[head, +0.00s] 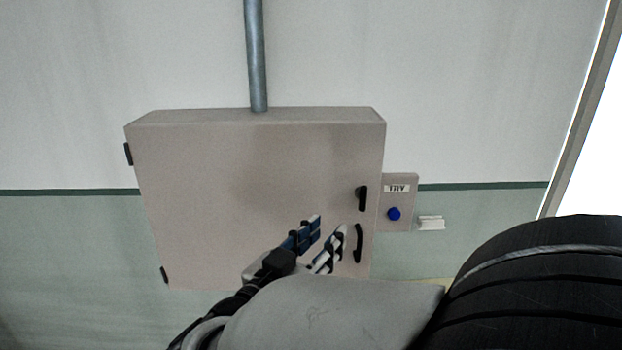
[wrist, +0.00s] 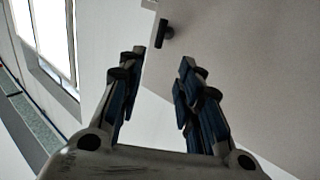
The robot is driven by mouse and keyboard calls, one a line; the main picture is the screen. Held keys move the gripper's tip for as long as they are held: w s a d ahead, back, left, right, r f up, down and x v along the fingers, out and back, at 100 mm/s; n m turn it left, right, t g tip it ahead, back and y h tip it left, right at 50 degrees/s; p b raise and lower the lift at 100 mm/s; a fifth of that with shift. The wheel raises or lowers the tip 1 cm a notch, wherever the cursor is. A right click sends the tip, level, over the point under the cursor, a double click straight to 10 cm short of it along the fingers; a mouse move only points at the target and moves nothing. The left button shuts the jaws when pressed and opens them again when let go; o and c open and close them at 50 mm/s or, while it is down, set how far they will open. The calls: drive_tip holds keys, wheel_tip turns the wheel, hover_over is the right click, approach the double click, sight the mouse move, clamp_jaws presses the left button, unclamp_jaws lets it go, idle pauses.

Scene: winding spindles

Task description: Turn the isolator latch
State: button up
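A grey wall cabinet (head: 240,190) carries a short black latch (head: 362,198) near the right edge of its door. A curved black handle (head: 358,243) sits below the latch. My gripper (head: 328,230) is open and empty, in front of the door, left of and lower than the latch in the head view. In the wrist view, a black fitting (wrist: 162,33) shows on the cabinet face (wrist: 240,75) beyond my open fingertips (wrist: 163,58). I cannot tell for sure whether it is the latch or the handle. Nothing touches my fingers.
A small box with a blue button (head: 394,214) and a label is beside the cabinet's right side. A white bracket (head: 431,223) is on the wall further right. A grey conduit (head: 256,60) rises from the cabinet top. A bright opening (head: 590,150) is at far right.

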sight(362, 197)
drive_tip(key=x, duration=1.6)
drive_tip(key=shift+c, duration=0.5)
clamp_jaws()
